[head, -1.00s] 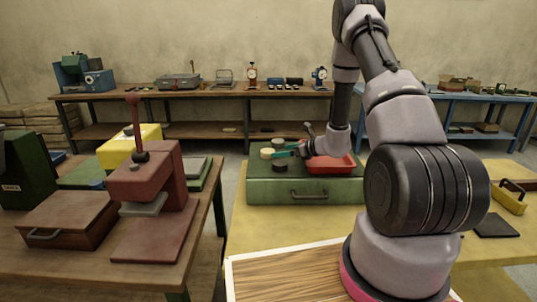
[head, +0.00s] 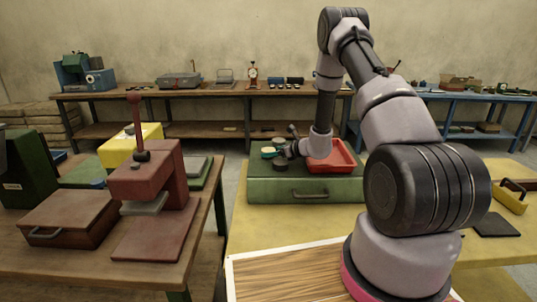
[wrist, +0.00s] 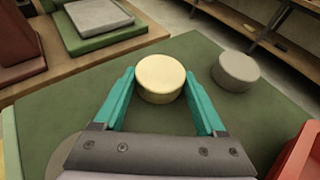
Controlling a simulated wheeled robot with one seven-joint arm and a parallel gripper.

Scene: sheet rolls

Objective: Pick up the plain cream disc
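The plain cream disc (wrist: 160,72) lies on the green case top (wrist: 215,120). In the wrist view it sits between the tips of my gripper (wrist: 160,82), whose teal fingers are open with a narrow gap on either side of it. In the head view my gripper (head: 272,154) is at the left part of the green case (head: 318,190), partly covering the cream disc (head: 267,150).
A grey disc (wrist: 236,70) lies to the right of my gripper, and another (wrist: 62,158) is partly hidden by the gripper body at lower left. A red tray (head: 335,161) is on the case's right. A red press (head: 150,185) stands on the left bench.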

